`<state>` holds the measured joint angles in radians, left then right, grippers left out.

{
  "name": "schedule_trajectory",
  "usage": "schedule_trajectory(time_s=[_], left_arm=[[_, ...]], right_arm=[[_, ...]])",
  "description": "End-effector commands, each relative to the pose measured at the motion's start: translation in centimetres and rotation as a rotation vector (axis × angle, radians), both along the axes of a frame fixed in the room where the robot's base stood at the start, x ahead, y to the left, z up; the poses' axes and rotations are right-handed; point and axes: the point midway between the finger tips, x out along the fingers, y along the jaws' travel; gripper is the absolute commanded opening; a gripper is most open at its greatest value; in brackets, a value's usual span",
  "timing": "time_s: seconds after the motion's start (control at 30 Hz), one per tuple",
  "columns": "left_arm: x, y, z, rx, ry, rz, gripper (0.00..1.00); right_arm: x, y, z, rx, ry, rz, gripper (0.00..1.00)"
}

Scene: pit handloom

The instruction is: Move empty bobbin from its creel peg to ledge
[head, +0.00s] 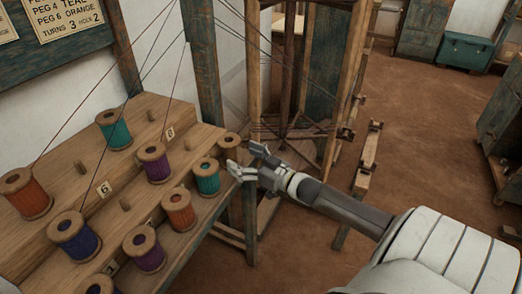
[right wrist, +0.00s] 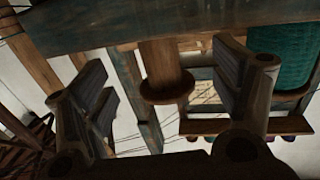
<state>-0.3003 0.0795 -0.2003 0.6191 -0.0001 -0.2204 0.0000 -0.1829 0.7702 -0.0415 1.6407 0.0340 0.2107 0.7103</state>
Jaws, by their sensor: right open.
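The empty bobbin (head: 230,146), bare brown wood without thread, stands at the right end of the stepped wooden creel (head: 60,232), partly hidden by my right gripper. My right gripper (head: 246,160) is open, with its fingers close to this bobbin. In the right wrist view the bare bobbin (right wrist: 163,68) shows between the two spread fingers, with a gap on each side; I cannot tell whether it is fully between them in depth. Its peg is hidden. I cannot tell for sure which board is the ledge. My left gripper is not in view.
A teal-thread bobbin (head: 207,177) stands just left of the gripper. Orange (head: 179,209) and purple (head: 154,163) bobbins stand nearby, with threads rising from several others. The loom frame (head: 345,85) is behind. Open floor (head: 430,130) lies to the right.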

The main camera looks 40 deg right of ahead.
Motion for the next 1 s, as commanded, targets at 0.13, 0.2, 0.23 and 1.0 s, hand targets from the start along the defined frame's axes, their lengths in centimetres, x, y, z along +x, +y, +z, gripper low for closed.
schedule_trajectory(time_s=[0.13,0.2,0.23,1.0], left_arm=[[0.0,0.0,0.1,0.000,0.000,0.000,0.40],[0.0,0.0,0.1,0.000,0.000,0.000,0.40],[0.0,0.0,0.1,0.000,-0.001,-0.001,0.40],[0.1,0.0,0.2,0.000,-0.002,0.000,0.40]], right_arm=[[-2.3,-0.5,-0.1,0.001,0.003,0.001,0.84],[-3.3,-0.7,-0.1,0.000,0.003,0.000,0.84],[-3.7,-0.8,-0.1,-0.001,0.003,0.000,0.84],[-7.3,-3.2,-4.5,-0.013,0.075,-0.071,0.84]])
